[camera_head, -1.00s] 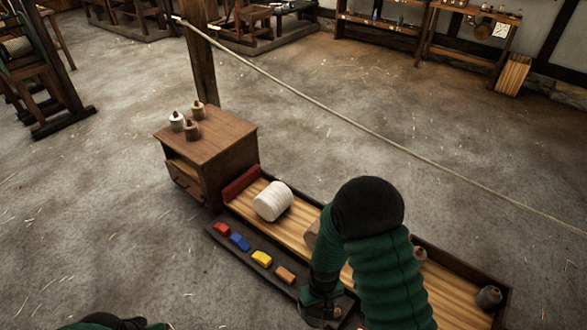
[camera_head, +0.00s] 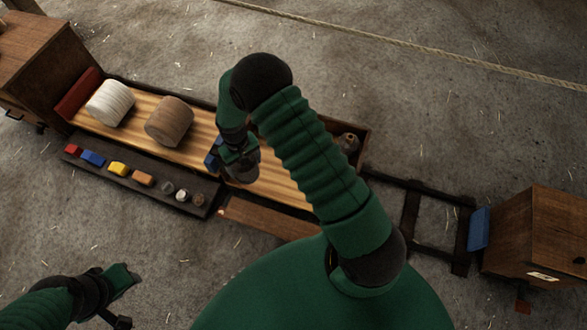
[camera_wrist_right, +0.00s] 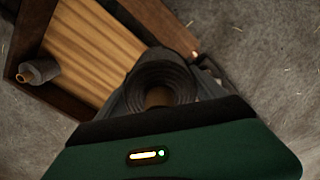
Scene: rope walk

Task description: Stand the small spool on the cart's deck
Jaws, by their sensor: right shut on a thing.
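The cart's deck (camera_head: 200,140) is pale slatted wood with dark rims, running across the middle of the head view. My right gripper (camera_head: 240,168) is over the deck's front part. It is shut on a dark grey, ringed round piece with a brown centre, apparently the small spool (camera_wrist_right: 165,75), seen end-on in the right wrist view. Its height above the deck cannot be told. The deck also shows in the wrist view (camera_wrist_right: 90,45). My left gripper (camera_head: 122,298) is open and empty over the floor at lower left.
A white spool (camera_head: 110,103) and tan spool (camera_head: 169,121) lie on the deck's left part. A grey spool (camera_head: 348,143) stands at its right corner. A dark strip (camera_head: 140,193) with coloured blocks runs in front. Rails (camera_head: 412,215) lead to a cabinet (camera_head: 540,235).

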